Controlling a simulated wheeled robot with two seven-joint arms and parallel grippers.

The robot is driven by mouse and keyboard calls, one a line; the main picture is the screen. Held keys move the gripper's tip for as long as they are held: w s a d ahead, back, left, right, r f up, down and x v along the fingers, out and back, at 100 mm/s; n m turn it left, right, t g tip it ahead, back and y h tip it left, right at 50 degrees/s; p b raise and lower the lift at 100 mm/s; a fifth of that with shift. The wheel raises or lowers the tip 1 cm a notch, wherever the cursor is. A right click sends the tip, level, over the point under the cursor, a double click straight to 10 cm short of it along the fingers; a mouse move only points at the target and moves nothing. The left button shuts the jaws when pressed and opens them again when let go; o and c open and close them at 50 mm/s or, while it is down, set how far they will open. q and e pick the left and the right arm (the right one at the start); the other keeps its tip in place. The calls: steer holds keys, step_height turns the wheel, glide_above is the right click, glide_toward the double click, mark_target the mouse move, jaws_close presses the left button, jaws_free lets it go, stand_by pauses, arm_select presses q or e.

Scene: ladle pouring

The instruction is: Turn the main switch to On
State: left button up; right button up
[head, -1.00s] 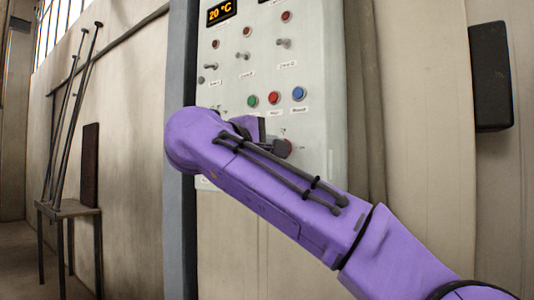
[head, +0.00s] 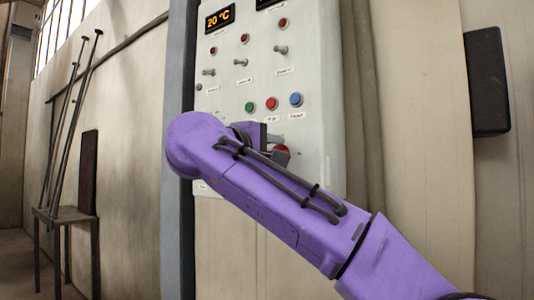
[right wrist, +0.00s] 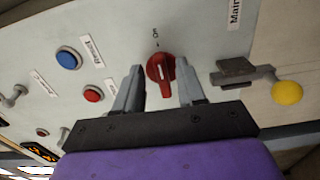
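The red rotary switch (right wrist: 160,74) is on the light panel in the right wrist view, with an "On" mark beside it and a partly cut-off "Main" label (right wrist: 235,12) near the picture's top edge. A pale line shows on the red knob. My right gripper (right wrist: 161,84) is open, with one finger on each side of the knob and a visible gap to each. In the head view the purple right arm covers most of the gripper (head: 272,139), and only a bit of the red knob (head: 283,149) shows. My left gripper is in neither view.
A lever with a yellow ball (right wrist: 287,92) stands beside the right gripper. Green (head: 250,107), red (head: 271,104) and blue (head: 296,99) buttons and several toggle switches sit higher on the panel. A small table (head: 66,214) with rods stands at left.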

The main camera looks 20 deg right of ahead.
steer(key=b+v, duration=0.1)
steer(key=v, duration=0.9)
steer(key=shift+s+a, duration=0.2)
steer(key=shift+a, duration=0.05)
